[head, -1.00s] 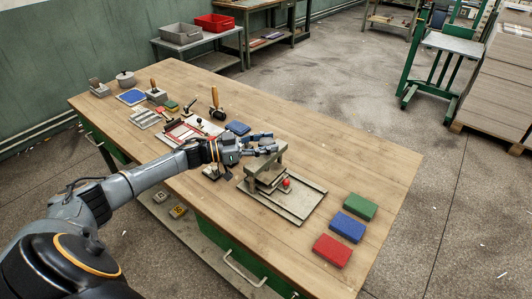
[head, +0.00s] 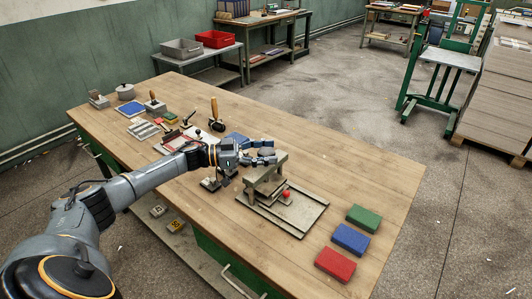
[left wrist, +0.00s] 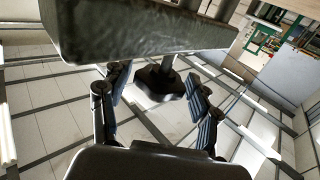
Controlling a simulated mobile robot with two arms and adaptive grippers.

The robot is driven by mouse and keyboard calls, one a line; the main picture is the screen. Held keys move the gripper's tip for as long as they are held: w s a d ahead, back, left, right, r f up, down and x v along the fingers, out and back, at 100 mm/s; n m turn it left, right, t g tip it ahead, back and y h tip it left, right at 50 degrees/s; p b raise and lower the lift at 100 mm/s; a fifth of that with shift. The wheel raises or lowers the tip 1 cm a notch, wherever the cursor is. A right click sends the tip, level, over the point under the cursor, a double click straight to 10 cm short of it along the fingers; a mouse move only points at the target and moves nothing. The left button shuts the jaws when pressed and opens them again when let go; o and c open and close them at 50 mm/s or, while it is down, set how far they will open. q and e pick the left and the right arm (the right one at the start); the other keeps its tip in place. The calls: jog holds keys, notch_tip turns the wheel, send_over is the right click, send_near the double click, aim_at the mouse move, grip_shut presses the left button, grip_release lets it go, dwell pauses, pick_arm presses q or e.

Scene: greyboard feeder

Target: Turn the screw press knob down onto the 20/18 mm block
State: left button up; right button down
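The screw press (head: 268,171) is a grey-green frame standing on a flat base plate (head: 300,222) on the wooden bench. Its dark knob (left wrist: 160,82) hangs on a metal shaft beside the press's top beam (left wrist: 130,30) in the left wrist view. My left gripper (head: 268,157) is at the top of the press. In the left wrist view my left gripper (left wrist: 155,77) has its fingers apart, one on each side of the knob, with gaps visible. Grey plates or a block (head: 272,188) sit under the press, next to a red ball (head: 286,195); no size marking is readable. My right gripper is not in view.
Green (head: 362,217), blue (head: 350,238) and red (head: 335,264) blocks lie at the bench's right end. The bench's far right area is clear.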

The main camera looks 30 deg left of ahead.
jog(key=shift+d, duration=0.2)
pick_arm(q)
jog(key=shift+a+f, duration=0.1)
jog(key=v, duration=1.2)
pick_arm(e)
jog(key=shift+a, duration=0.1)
